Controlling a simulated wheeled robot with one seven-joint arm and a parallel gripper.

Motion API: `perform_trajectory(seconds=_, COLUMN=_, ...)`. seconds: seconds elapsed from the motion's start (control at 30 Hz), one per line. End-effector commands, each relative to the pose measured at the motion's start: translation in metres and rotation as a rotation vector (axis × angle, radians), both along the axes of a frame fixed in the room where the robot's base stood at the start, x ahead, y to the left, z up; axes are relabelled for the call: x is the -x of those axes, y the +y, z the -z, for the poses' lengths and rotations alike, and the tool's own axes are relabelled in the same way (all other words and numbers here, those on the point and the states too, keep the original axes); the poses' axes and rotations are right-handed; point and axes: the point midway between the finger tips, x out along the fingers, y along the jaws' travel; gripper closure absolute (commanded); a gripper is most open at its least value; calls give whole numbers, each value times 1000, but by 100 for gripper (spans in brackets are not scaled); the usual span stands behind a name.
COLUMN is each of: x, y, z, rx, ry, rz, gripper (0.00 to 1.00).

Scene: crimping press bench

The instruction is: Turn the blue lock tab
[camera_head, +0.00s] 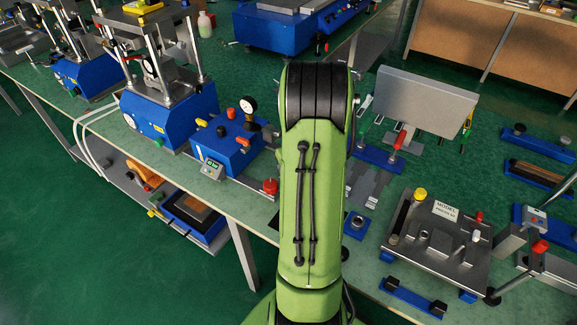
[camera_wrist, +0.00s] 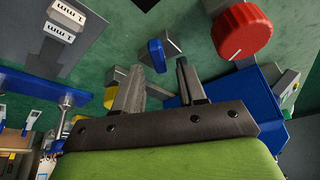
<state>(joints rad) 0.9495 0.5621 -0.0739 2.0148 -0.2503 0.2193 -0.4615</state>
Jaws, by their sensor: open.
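A small blue tab (camera_wrist: 157,55), which looks like the blue lock tab, shows upright near the middle of the wrist view. A grey metal piece (camera_wrist: 169,43) is beside its upper right. My gripper (camera_wrist: 158,70) is open, with one finger to the left of the tab and one to the right. The tab's lower end lies near the gap between the fingertips; I cannot tell whether either finger touches it. In the head view my green arm hides the gripper, and I cannot make out the tab there.
A large red knob (camera_wrist: 241,31) is close on the right in the wrist view. A grey plate with white "1 mm" labels (camera_wrist: 66,22) is at upper left. In the head view, a blue gauge unit (camera_head: 228,140) stands left of my arm and a grey fixture (camera_head: 441,240) stands right.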

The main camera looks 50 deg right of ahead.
Motion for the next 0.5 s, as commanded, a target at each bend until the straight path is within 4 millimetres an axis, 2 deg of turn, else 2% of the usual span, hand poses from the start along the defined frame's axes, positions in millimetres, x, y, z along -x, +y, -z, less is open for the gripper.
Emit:
perform_trajectory(seconds=0.03, x=4, y=1, z=-14, rx=3, ry=-2, rz=2, gripper=60)
perform_trajectory(seconds=0.3, x=30, y=14, z=-87, rx=5, ry=-3, rz=2, gripper=60)
perform_trajectory(seconds=0.5, x=46, y=22, z=-126, rx=3, ry=-2, rz=1, gripper=60)
